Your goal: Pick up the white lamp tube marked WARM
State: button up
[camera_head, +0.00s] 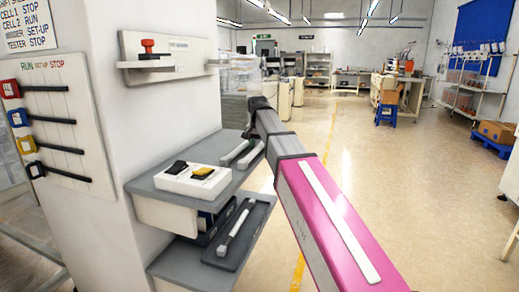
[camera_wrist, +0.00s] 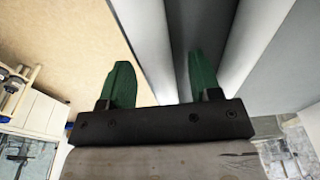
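Two white lamp tubes lie side by side on the grey upper shelf (camera_head: 222,182), a left tube (camera_head: 235,152) and a right tube (camera_head: 250,155). In the wrist view, one white tube (camera_wrist: 148,35) shows large between the fingers, and another (camera_wrist: 262,30) runs past the right finger. Whether a finger touches a tube is unclear.
A wall panel with a red button (camera_head: 148,46) is above. Open floor (camera_head: 345,140) lies to the right.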

jog(key=c, duration=0.9)
jog(key=shift+c, duration=0.2)
